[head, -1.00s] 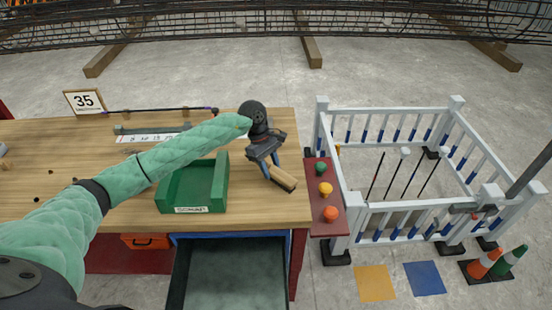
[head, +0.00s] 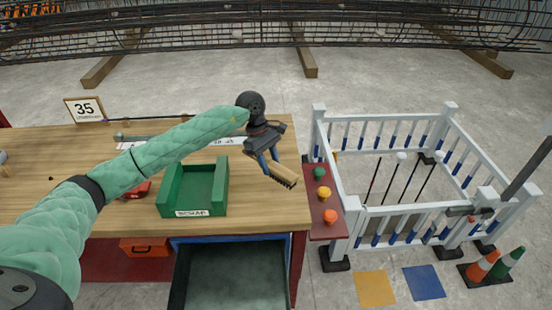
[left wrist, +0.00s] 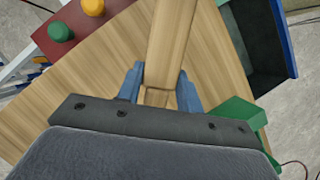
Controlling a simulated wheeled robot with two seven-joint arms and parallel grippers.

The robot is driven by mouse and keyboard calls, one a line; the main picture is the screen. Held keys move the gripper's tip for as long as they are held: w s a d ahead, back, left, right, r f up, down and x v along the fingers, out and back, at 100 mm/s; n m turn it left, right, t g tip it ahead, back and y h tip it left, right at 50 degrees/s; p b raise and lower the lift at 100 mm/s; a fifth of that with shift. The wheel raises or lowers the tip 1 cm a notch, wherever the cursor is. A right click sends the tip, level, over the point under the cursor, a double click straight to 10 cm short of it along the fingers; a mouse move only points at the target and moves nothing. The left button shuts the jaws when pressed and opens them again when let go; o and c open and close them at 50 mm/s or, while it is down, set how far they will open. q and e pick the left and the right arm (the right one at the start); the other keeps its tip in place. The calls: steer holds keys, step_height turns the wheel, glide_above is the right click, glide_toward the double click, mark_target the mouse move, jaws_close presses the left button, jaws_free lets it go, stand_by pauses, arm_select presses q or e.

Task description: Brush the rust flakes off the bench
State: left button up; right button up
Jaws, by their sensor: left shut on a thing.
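My left gripper (head: 267,165) is shut on a wooden-handled brush (head: 286,177) with dark bristles along its lower edge. It holds the brush at the right end of the wooden bench (head: 120,220); I cannot tell whether the bristles touch the top. In the left wrist view the pale wooden brush (left wrist: 172,45) runs away from between the blue fingers (left wrist: 160,92). A small dark speck, likely a rust flake (head: 51,179), lies on the bench's left part; my arm hides part of that area. My right gripper is out of view.
A green scrap tray (head: 193,213) stands left of the brush, with a red object (head: 137,190) beside it. An open drawer (head: 228,275) juts out below. A red shelf with coloured knobs (head: 323,222) and a white railing (head: 385,207) stand right of the bench.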

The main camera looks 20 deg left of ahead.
arm_select(q)
steer(key=shift+r, duration=1.05)
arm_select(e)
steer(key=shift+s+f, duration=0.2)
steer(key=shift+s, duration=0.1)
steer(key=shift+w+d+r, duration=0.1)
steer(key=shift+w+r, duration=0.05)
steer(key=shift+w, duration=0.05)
